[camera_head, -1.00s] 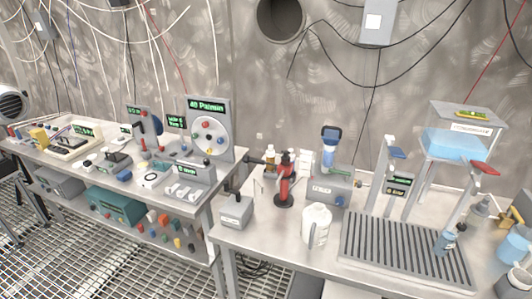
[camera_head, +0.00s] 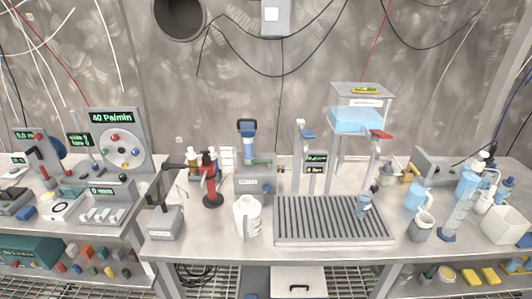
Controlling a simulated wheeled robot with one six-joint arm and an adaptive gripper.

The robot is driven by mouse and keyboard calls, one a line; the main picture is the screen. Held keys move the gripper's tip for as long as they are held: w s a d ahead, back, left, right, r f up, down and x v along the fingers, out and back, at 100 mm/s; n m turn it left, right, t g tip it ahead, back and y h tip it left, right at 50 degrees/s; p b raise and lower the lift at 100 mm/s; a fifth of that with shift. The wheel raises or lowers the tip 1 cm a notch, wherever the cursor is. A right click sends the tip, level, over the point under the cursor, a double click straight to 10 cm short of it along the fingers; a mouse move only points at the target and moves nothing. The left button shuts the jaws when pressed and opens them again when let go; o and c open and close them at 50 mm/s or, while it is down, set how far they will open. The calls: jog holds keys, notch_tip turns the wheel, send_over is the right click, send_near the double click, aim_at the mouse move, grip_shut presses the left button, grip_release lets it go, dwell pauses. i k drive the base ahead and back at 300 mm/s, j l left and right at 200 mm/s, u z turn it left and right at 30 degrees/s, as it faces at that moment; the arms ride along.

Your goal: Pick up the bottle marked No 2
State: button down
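No marking "No 2" can be read on any bottle at this size. Several blue-and-white bottles (camera_head: 487,190) cluster at the right end of the bench. A white jug (camera_head: 247,218) with a handle stands left of the ribbed tray. My gripper is not in view.
The ribbed drain tray (camera_head: 331,238) sits at the bench's front middle. A red device (camera_head: 210,182), a grey box (camera_head: 164,222), a blue-filled tank (camera_head: 357,121) on a stand, and a white square container (camera_head: 504,226) surround it. Bare bench top lies at front right (camera_head: 409,251).

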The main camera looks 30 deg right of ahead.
aim_at(365, 198)
jog(key=j+z, duration=0.35)
jog(key=i+j+z, duration=0.1)
jog(key=z, duration=0.3)
jog(key=j+z, duration=0.35)
jog(key=k, duration=0.05)
